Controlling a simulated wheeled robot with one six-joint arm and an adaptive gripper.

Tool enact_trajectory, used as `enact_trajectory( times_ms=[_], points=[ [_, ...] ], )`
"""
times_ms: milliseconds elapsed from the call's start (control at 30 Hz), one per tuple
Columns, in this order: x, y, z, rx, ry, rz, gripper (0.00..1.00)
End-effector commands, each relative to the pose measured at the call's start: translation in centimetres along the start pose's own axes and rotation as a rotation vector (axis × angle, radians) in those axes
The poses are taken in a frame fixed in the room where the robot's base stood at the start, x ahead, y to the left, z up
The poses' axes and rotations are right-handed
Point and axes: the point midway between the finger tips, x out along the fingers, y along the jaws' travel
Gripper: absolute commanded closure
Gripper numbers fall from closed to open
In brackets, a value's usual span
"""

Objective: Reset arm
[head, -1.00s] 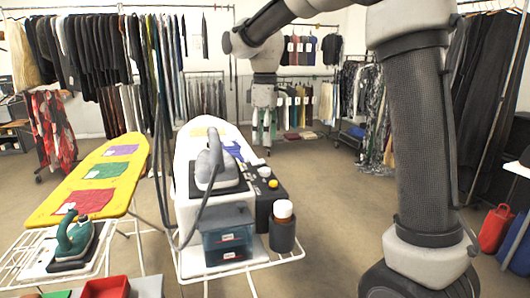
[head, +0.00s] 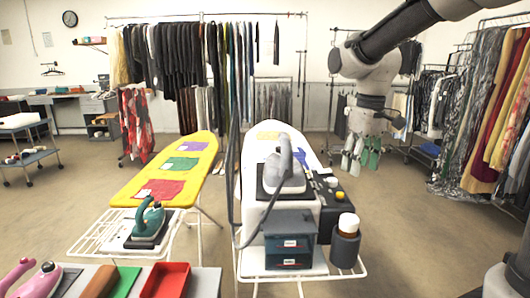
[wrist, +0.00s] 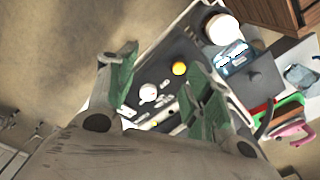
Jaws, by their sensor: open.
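My gripper (head: 361,158) hangs from my raised arm at the right in the head view, its green-padded fingers pointing down. It is apart from the ironing boards, in the air to their right. In the wrist view my gripper (wrist: 160,90) shows its two green-padded fingers spread wide with nothing between them. Beyond the fingers the wrist view shows the dark side panel of the white board, with a yellow knob (wrist: 179,68) and a white bottle cap (wrist: 222,30).
The white ironing board (head: 268,133) carries a grey steam iron (head: 285,168), a drawer box (head: 289,240) and a bottle (head: 347,226). The yellow ironing board (head: 131,192) has a green iron (head: 149,220). Clothes racks stand behind and at right. Floor right of the boards is clear.

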Motion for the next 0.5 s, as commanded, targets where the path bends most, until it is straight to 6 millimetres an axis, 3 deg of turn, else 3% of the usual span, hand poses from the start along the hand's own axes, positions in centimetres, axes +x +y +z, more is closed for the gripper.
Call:
enact_trajectory(
  times_ms=[300, 400, 500],
  points=[
    [0.4, 0.0, 15.8, 0.364, 0.156, 0.034, 0.49],
    [0.8, -0.3, 19.5, 0.416, 0.208, 0.05, 0.49],
    [0.6, -0.5, 21.8, 0.45, 0.255, 0.067, 0.49]
  ],
)
